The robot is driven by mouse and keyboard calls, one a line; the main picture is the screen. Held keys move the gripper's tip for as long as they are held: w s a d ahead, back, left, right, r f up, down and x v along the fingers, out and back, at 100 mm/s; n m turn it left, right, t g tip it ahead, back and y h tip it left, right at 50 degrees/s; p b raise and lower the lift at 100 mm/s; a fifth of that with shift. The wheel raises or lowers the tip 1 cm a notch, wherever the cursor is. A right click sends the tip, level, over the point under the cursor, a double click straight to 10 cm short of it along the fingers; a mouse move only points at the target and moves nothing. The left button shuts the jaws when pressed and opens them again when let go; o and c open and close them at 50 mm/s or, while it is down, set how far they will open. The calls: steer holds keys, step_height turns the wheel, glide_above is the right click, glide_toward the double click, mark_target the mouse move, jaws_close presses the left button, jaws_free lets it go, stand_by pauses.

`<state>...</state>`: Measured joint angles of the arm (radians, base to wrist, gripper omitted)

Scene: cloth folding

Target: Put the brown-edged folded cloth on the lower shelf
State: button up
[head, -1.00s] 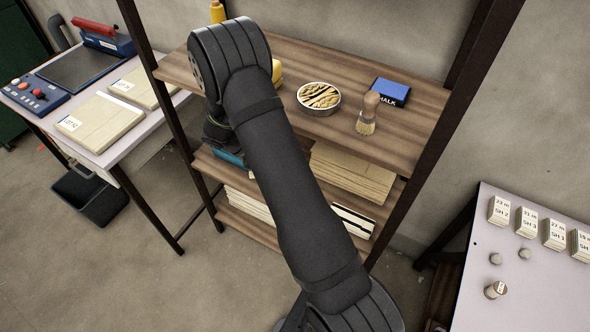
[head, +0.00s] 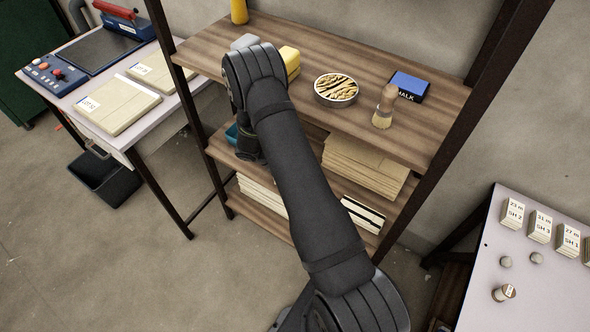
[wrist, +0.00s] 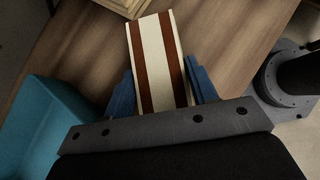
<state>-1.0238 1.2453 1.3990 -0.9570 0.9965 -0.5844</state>
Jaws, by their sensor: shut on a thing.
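My gripper (wrist: 160,80) is shut on the brown-edged folded cloth (wrist: 152,40) in the wrist view. The cloth is cream with two long brown bands and stands out past the blue fingers, one at each side of it. A wooden shelf board (wrist: 228,28) lies beyond it; I cannot tell whether the cloth touches it. In the head view my arm hides the cloth and most of the gripper, near the middle board's left end. The lower shelf (head: 262,217) holds a cream stack (head: 263,194) at left and a pale, dark-striped stack (head: 363,213) at right.
A teal bin (wrist: 40,130) is close on the gripper's left. A cream stack (head: 362,165) fills the middle board's right part, and its corner shows ahead in the wrist view (wrist: 125,6). The top board (head: 300,105) overhangs; a round tin (head: 336,88) and brush (head: 383,112) stand on it.

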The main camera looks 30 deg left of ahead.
steer(key=shift+f, duration=0.5)
steer(key=shift+f, duration=0.1)
steer(key=o, duration=1.2)
steer(key=shift+r, duration=0.2)
steer(key=v, duration=1.2)
